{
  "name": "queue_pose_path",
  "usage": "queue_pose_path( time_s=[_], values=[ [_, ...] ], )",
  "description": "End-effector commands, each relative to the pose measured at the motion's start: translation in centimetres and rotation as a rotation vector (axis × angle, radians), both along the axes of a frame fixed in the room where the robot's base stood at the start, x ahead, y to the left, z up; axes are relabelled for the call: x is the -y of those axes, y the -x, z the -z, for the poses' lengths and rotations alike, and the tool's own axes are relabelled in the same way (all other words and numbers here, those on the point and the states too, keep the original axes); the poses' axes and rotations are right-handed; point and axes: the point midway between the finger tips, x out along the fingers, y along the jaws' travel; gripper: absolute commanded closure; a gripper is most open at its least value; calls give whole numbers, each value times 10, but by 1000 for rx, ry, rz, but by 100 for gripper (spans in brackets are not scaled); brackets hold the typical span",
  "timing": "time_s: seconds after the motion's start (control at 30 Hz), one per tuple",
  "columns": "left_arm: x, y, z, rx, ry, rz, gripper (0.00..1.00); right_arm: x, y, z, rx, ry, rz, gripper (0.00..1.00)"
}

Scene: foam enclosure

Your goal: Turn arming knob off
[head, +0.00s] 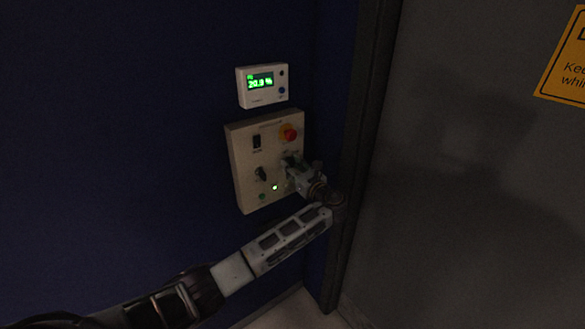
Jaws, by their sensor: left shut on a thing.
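A beige control panel (244,148) is mounted on the dark blue wall. My left gripper (288,162) is at the panel's right side, below the red button. It is shut on a dark knob there, which the fingers mostly hide. I cannot read which label belongs to that knob. My right gripper is not in view.
A white display box (262,86) with a green readout hangs just above the panel. A dark door frame (361,130) stands close to the right of my left gripper. A grey door (470,190) with a yellow sign (566,60) lies beyond it.

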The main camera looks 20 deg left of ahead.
Motion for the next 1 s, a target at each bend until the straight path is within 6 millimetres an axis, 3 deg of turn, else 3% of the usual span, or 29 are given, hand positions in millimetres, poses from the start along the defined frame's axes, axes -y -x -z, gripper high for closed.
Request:
queue_pose_path(
  time_s=[0.37, 0.7, 1.0],
  values=[
    [1, -1, 3, 260, 204, -1, 92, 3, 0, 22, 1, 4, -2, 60],
    [1, -1, 3, 463, 361, 0, 92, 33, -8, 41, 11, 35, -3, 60],
    [1, -1, 2, 549, 428, -1, 92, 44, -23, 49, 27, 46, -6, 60]
  ],
)
